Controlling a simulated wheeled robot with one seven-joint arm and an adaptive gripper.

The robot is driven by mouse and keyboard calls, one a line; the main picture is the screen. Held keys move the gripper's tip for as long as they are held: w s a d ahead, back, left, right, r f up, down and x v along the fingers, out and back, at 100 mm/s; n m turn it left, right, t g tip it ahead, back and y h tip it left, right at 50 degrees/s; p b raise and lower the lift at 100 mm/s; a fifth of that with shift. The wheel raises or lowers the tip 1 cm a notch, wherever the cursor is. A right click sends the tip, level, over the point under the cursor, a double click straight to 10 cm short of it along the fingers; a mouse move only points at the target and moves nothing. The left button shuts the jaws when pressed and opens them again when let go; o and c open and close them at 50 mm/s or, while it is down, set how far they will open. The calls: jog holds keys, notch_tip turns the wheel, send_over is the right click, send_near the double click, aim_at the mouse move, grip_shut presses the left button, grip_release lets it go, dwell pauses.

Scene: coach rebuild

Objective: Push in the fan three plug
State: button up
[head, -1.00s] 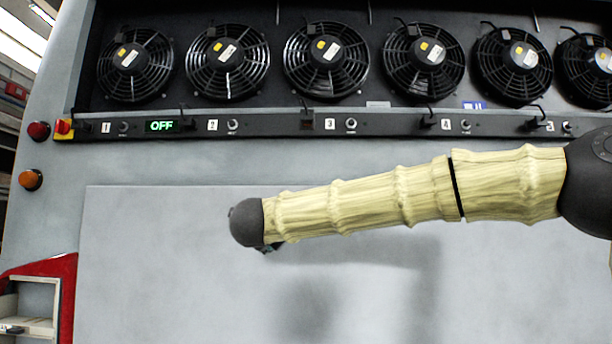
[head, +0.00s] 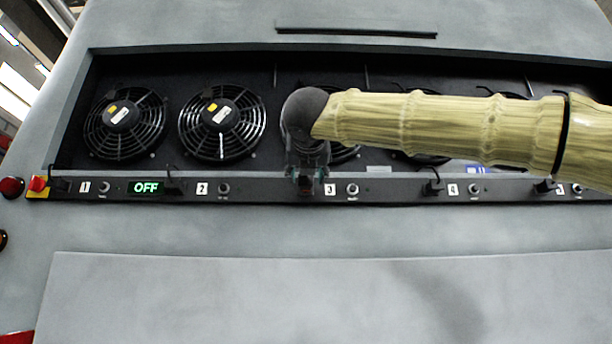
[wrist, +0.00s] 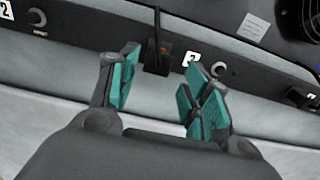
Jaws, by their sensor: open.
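The fan three plug (wrist: 157,60) is a small black block with a thin black cable rising from it. It sits at the dark strip just left of the white "3" label (wrist: 192,58). In the wrist view it lies beyond and between the two teal finger pads of my gripper (wrist: 163,88), which are spread apart and empty. A gap shows between the fingertips and the plug. In the head view my gripper (head: 306,180) hangs in front of the strip left of the "3" label (head: 330,189) and mostly hides the plug. Whether the plug is fully seated I cannot tell.
The strip (head: 400,190) carries numbered labels, small knobs, other plugs and a green "OFF" display (head: 146,188). Fans stand in the recess behind; my arm covers some. A red switch (head: 38,184) is at the left end. The grey panel (head: 250,290) below is clear.

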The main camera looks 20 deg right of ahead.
aim_at(306, 179)
jog(key=p+x, duration=0.2)
jog(key=x, duration=0.3)
jog(key=shift+r, duration=0.1)
jog(key=shift+w+d, duration=0.15)
jog(key=shift+w, duration=0.5)
